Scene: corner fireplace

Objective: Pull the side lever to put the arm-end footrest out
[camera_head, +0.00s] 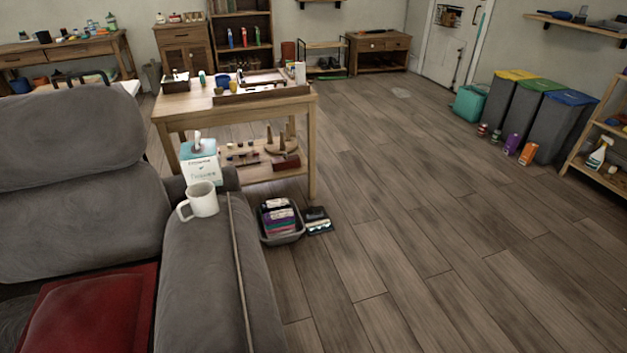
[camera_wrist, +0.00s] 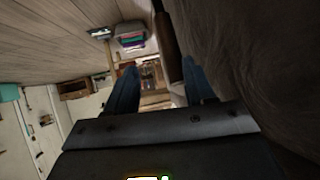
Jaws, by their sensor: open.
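The grey sofa (camera_head: 215,270) fills the lower left of the head view. Its padded arm faces the open floor, and no lever or footrest can be made out there. In the wrist view, a dark grey-brown surface (camera_wrist: 255,60), likely the sofa's side, fills the right. A narrow brown upright piece (camera_wrist: 166,38) stands beside it; I cannot tell whether it is the lever. My gripper (camera_wrist: 160,66) is open, its two blue-grey fingers apart with nothing seen between them. It is out of the head view.
A white mug (camera_head: 202,200) and a tissue box (camera_head: 200,165) stand at the sofa arm. A red cushion (camera_head: 95,312) lies on the seat. A wooden table (camera_head: 312,135) stands behind. A basket of folded cloths (camera_head: 282,238) sits on the floor. The floor (camera_head: 420,230) to the right is clear.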

